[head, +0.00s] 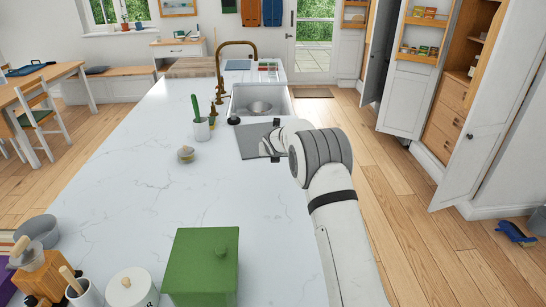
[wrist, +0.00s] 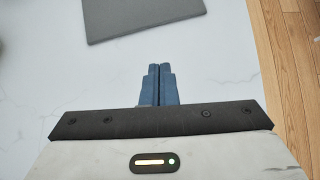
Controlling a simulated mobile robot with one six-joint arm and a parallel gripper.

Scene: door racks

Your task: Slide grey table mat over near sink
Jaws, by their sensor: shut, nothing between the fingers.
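The grey table mat (head: 250,142) lies flat on the white counter, just in front of the sink (head: 262,103). My arm covers part of its right side in the head view. In the wrist view the mat (wrist: 140,14) shows at the top, beyond my fingertips, with bare counter between. My gripper (wrist: 159,70) is shut with nothing between its blue fingers. In the head view my gripper (head: 272,143) appears over the mat's right part, partly hidden by my wrist.
A brass tap (head: 222,75) stands left of the sink. A utensil cup (head: 201,130) and a small jar (head: 186,153) stand left of the mat. A green box (head: 202,262) is on the near counter. The counter's right edge borders open wooden floor.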

